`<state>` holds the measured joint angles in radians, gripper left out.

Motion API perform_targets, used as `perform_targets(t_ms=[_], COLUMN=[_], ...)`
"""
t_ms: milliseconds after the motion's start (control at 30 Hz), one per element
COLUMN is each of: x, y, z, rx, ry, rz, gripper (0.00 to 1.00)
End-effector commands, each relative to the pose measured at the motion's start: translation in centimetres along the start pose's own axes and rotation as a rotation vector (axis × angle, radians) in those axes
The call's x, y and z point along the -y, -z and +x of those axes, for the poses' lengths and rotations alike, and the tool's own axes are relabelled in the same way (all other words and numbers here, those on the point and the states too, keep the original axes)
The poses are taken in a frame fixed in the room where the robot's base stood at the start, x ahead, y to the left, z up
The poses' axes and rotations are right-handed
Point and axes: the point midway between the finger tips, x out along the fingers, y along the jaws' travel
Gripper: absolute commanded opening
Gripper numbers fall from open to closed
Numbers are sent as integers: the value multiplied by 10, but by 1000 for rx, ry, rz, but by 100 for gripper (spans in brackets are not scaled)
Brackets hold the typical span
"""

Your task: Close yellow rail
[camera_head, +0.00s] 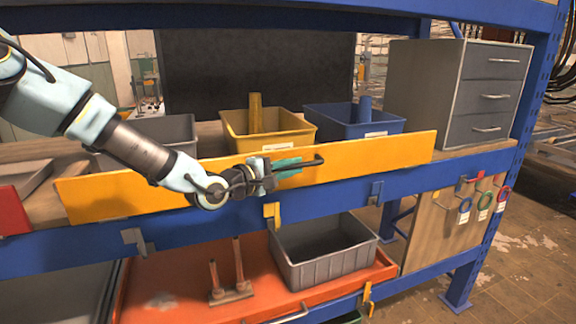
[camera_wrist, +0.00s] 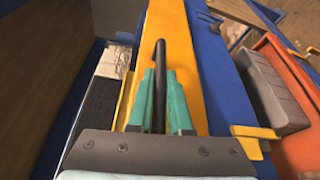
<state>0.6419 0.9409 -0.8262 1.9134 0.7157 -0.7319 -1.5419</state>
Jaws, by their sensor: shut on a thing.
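The yellow rail (camera_head: 375,156) is a long flat bar along the front of the blue shelf. Its left part stands a little above the shelf beam, and it also shows in the wrist view (camera_wrist: 174,30). A dark handle (camera_head: 308,162) sits on the rail near its middle. My gripper (camera_head: 290,166) has teal fingers, shut on the dark handle (camera_wrist: 160,60). In the wrist view the handle runs between the fingers (camera_wrist: 160,100). My gripper and wrist hide part of the rail's middle.
Behind the rail stand a yellow bin (camera_head: 300,128), a blue bin (camera_head: 392,122) and a grey bin (camera_head: 180,128). A grey drawer unit (camera_head: 440,85) is at right. Brackets (camera_head: 272,214) hang on the blue beam (camera_head: 330,192). Below are an orange tray (camera_head: 180,300) and grey bin (camera_head: 325,268).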

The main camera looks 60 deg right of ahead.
Motion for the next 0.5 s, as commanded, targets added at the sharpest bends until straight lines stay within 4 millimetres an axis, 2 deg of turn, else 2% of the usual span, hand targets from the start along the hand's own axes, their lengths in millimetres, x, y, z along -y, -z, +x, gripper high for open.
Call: perform_targets(t_ms=[200,233,500], x=[-2,-2,-1], y=[4,4,2], z=[0,0,0], rx=[-6,-6,-4], ry=[-3,-3,-3], rz=[2,2,2], gripper=[0,20,47])
